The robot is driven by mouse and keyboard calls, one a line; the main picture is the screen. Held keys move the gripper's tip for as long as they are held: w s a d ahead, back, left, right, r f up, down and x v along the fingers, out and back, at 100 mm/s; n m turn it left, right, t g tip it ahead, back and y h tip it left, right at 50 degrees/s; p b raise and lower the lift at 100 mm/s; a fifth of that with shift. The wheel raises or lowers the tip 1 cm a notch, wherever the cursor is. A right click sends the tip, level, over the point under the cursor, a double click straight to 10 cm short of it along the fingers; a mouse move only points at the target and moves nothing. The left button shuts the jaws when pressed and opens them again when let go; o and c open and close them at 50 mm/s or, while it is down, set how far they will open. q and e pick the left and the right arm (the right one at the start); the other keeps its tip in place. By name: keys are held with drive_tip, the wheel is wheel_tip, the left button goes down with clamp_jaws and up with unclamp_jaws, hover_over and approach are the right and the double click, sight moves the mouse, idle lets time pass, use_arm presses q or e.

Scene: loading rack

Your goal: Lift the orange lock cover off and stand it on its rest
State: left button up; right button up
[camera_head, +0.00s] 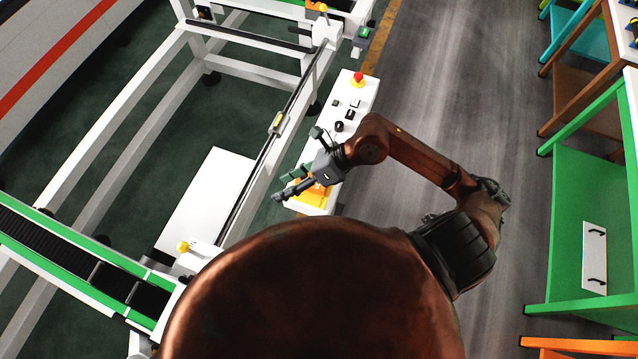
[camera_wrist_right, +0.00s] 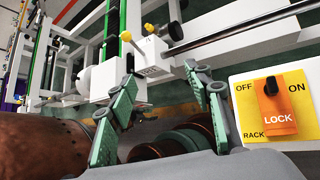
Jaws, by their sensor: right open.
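The orange lock cover (camera_wrist_right: 277,112), marked LOCK, sits on a yellow plate (camera_wrist_right: 248,122) marked OFF, ON and RACK, at the right of the wrist view. A black part shows at its upper end. In the head view the yellow plate (camera_head: 316,197) is at the near end of a white control panel (camera_head: 352,98), partly hidden by my gripper. My right gripper (camera_head: 282,186) is open and empty, over the panel's near end. In the wrist view its green-padded fingers (camera_wrist_right: 160,78) are spread, left of the cover and apart from it. I cannot make out the rest. My left gripper is out of view.
A red emergency button (camera_head: 358,78) and several black switches stand on the panel's far part. A white rack frame with a rail (camera_head: 272,145) runs left of the panel. A conveyor (camera_head: 75,250) lies at lower left, and green shelving (camera_head: 575,210) at right. Floor between is clear.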

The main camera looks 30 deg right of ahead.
drive_tip(key=w+d+f+h, duration=0.1)
drive_tip(key=d+f+h, duration=0.3)
drive_tip(key=d, duration=0.3)
drive_tip(key=d+f+h, duration=0.3)
drive_tip(key=d+f, duration=0.1)
drive_tip(key=d, duration=0.3)
drive_tip(key=shift+n+g, duration=0.3)
drive_tip(key=shift+g, duration=0.1)
drive_tip(key=b+x, duration=0.5)
drive_tip(key=x, duration=0.3)
drive_tip(key=shift+w+d, duration=0.1)
drive_tip(key=shift+d, duration=0.1)
drive_tip(key=shift+w+a+f+b, duration=0.2)
drive_tip(key=shift+f+b, duration=0.3)
drive_tip(key=shift+f, duration=0.15)
drive_tip(key=c, duration=1.1)
drive_tip(key=shift+r, duration=0.2)
drive_tip(key=shift+r+p, duration=2.05)
drive_tip(key=shift+r, duration=1.55)
